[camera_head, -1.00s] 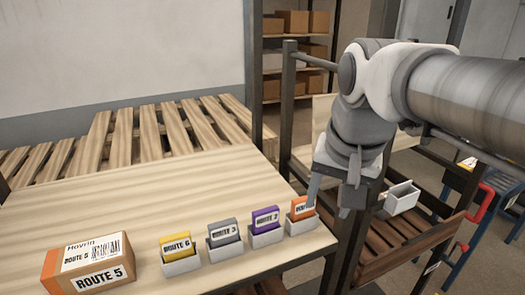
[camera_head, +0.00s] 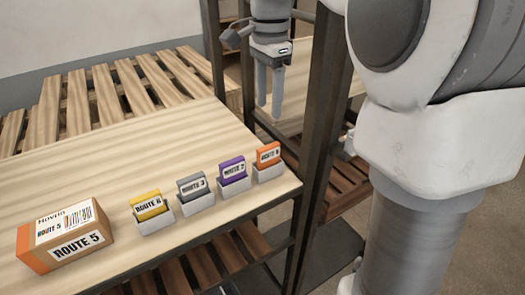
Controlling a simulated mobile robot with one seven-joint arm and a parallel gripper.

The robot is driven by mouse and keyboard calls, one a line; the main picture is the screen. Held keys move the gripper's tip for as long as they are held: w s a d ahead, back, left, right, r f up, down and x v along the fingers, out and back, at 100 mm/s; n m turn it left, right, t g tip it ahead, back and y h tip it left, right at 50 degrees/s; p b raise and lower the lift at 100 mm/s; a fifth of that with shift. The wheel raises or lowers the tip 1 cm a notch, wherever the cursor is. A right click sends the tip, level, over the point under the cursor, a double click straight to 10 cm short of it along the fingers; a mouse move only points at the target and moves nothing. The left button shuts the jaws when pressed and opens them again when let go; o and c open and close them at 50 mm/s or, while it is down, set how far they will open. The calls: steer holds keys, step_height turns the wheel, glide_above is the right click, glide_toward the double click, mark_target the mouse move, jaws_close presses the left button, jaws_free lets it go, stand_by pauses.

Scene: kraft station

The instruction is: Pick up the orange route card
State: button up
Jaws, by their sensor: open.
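The orange route card (camera_head: 268,154) stands in a small white holder (camera_head: 269,173), last on the right in a row on the wooden table. My gripper (camera_head: 268,110) is open and empty, its fingers pointing down. In the picture it hangs above and behind the orange card, apart from it. The card's printed label faces the camera, but its number is too small to read surely.
Purple (camera_head: 232,169), grey (camera_head: 192,185) and yellow (camera_head: 148,204) route cards stand in holders to the left. A Route 5 box (camera_head: 65,240) sits at the table's left. A dark upright post (camera_head: 318,130) stands right of the table. Wooden pallets (camera_head: 120,105) lie behind.

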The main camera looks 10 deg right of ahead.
mark_target(268, 146)
step_height(268, 146, down, 13)
steer(key=shift+w+r+p, duration=0.1)
steer(key=shift+w+p, duration=0.05)
steer(key=shift+p, duration=0.2)
steer(key=shift+c, duration=0.2)
jaws_close()
